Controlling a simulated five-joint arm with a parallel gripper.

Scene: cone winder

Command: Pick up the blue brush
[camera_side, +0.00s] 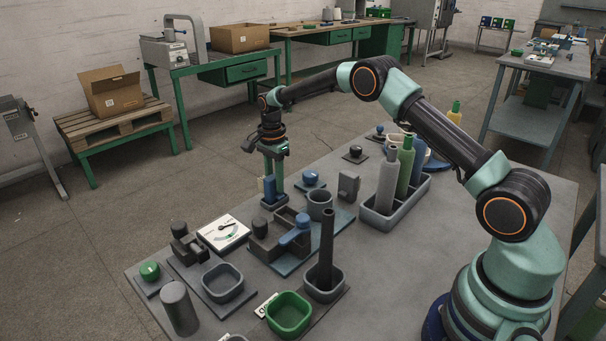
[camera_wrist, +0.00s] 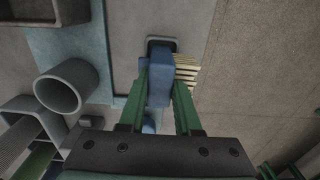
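The blue brush (camera_wrist: 160,82) stands upright in a small dark holder (camera_wrist: 162,44), with its pale bristles (camera_wrist: 186,68) facing right in the wrist view. In the side view, the brush (camera_side: 269,187) is low beneath my gripper (camera_side: 274,178), with the pale bristles just to its left. My gripper points down, and its green fingers (camera_wrist: 160,80) lie on both sides of the brush, very close to it. I cannot tell whether they press on it. The fingers partly hide the brush's sides.
A grey cup (camera_side: 320,205) stands close on the right. A dark compartment block with a blue piece (camera_side: 295,230) is in front. A grey tray (camera_side: 400,208) holds several bottles farther right. The table's back-left edge is near the brush; floor lies beyond.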

